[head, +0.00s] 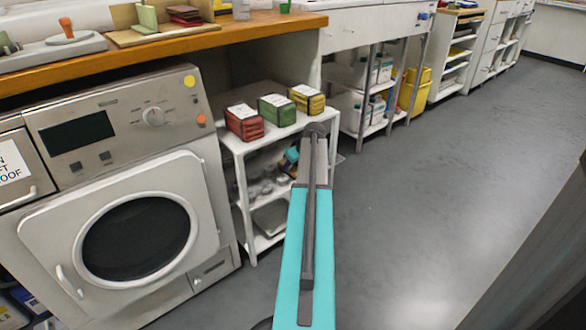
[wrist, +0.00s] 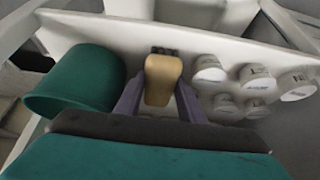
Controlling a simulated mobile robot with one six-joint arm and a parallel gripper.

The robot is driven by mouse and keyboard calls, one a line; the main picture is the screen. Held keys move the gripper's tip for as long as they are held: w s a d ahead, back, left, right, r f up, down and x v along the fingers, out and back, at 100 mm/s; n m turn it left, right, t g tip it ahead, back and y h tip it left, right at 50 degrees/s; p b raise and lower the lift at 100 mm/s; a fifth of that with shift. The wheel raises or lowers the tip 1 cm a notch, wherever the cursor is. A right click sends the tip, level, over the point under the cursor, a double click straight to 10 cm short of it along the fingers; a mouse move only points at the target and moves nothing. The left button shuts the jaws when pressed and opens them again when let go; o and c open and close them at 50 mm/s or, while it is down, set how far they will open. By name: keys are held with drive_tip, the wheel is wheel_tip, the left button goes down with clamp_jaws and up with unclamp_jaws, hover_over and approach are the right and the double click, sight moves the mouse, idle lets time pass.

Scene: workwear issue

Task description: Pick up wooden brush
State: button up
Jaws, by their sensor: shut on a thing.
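In the wrist view the wooden brush (wrist: 163,80) is a tan, rounded wooden block with a dark bristled end at the top. My gripper (wrist: 160,103) has its two grey-purple fingers on either side of the brush and is shut on it. The brush is over a white shelf surface; I cannot tell whether it still touches it. In the head view my arm reaches toward the small white shelf unit, and the brush cannot be made out there.
A green tub (wrist: 75,85) lies close left of the brush. Several white lidded jars (wrist: 210,70) stand close on its right. In the head view the white shelf unit (head: 240,147) carries red, green and yellow boxes on top, beside a washing machine (head: 205,170). Grey floor is open at right.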

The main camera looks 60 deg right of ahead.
drive_tip(key=p+v, duration=0.1)
drive_tip(key=v, duration=0.1)
drive_tip(key=shift+s+a+r+p, duration=0.15)
drive_tip(key=shift+s+r+p, duration=0.1)
drive_tip(key=shift+s+p, duration=0.1)
drive_tip(key=s+a+r+p, duration=0.3)
drive_tip(key=s+r, duration=0.3)
drive_tip(key=s, duration=0.5)
drive_tip(key=shift+s+a+p, duration=0.3)
drive_tip(key=shift+a+p, duration=0.1)
drive_tip(key=shift+p, duration=0.5)
